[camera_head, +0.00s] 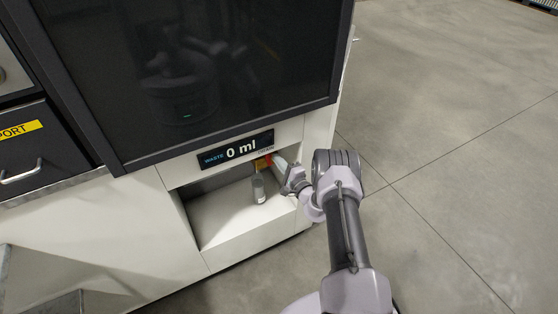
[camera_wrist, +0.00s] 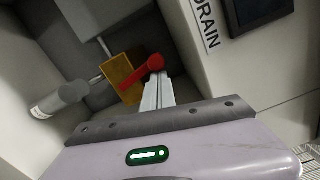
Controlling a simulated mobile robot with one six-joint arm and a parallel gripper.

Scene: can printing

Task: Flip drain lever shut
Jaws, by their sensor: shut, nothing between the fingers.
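The red drain lever (camera_wrist: 153,64) sits on a yellow-brass valve block (camera_wrist: 120,76) inside the recess, its rounded end pointing to the upper right in the wrist view. In the head view the valve is a small red and yellow patch (camera_head: 262,162) under the display. My gripper (camera_wrist: 158,80) is shut and empty, its fingertips right by the lever's rounded end; I cannot tell whether they touch. In the head view my gripper (camera_head: 279,162) reaches into the recess from the right.
The recess walls and floor (camera_head: 225,228) close in around the valve. A display (camera_head: 236,148) reading "WASTE 0 ml" is above. A DRAIN label (camera_wrist: 206,25) is on the panel by the opening. Open concrete floor (camera_head: 450,130) lies to the right.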

